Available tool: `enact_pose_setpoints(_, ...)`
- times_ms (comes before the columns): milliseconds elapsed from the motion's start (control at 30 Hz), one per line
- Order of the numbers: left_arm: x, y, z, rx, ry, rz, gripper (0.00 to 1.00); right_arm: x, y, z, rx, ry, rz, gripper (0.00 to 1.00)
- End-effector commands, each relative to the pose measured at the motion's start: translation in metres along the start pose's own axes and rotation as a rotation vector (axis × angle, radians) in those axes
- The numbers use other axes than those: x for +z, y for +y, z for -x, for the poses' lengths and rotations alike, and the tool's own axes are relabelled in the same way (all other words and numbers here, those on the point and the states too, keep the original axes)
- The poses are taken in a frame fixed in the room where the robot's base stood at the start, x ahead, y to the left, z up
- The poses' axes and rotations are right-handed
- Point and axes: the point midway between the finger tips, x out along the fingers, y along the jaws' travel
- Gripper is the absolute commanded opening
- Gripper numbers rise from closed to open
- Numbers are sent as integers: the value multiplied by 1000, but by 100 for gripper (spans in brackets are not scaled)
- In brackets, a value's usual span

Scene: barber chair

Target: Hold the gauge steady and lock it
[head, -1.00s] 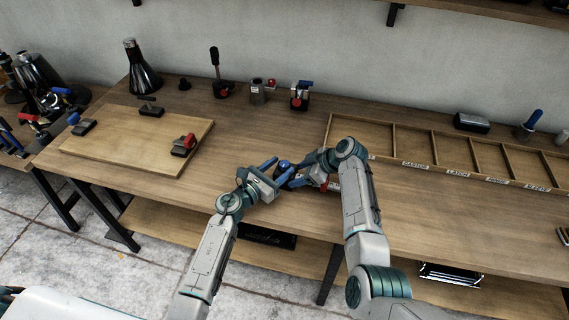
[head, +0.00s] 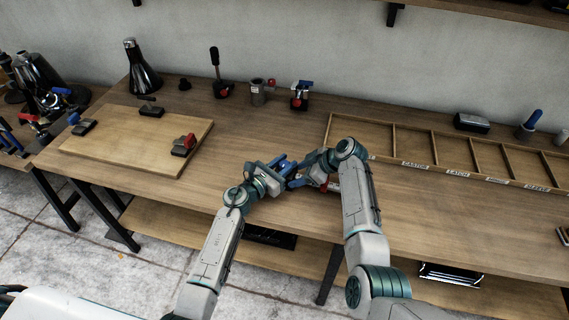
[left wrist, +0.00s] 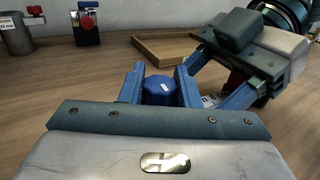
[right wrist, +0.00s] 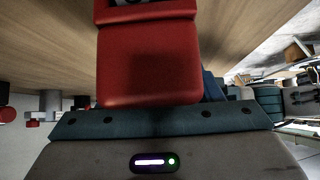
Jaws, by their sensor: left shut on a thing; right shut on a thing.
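The gauge (right wrist: 145,60) shows as a red block in the right wrist view, with a dark part at the top edge. My right gripper (head: 298,180) is shut on it above the table's front part. In the left wrist view a blue knob (left wrist: 158,90) sits between the fingers of my left gripper (left wrist: 159,78), which is shut on it. My left gripper (head: 288,164) meets the right one from the left in the head view. A small white label (left wrist: 210,101) shows by the right fingers. Where the knob joins the gauge is hidden.
A wooden board (head: 120,142) with clamps lies at the left. A divided wooden tray (head: 420,143) with labels lies at the right. A grey cup (head: 257,92) and a red-and-blue device (head: 299,97) stand at the back. The table between is clear.

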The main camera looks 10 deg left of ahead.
Motion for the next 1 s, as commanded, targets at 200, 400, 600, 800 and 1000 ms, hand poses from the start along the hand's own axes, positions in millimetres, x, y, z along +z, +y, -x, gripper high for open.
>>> enact_pose_setpoints(200,0,1,-1,-74,2,-3,7,-1,0,1,1,1,1,15)
enact_pose_setpoints(400,0,2,-1,-217,2,-1,7,-1,0,1,1,2,2,15)
enact_pose_setpoints(600,0,2,-1,-404,3,-1,7,-2,0,0,0,2,2,15)
enact_pose_setpoints(800,0,2,-2,-593,2,0,6,-2,0,0,0,2,2,15)
enact_pose_setpoints(1000,0,2,-2,-768,2,0,6,-2,0,0,-1,3,2,15)
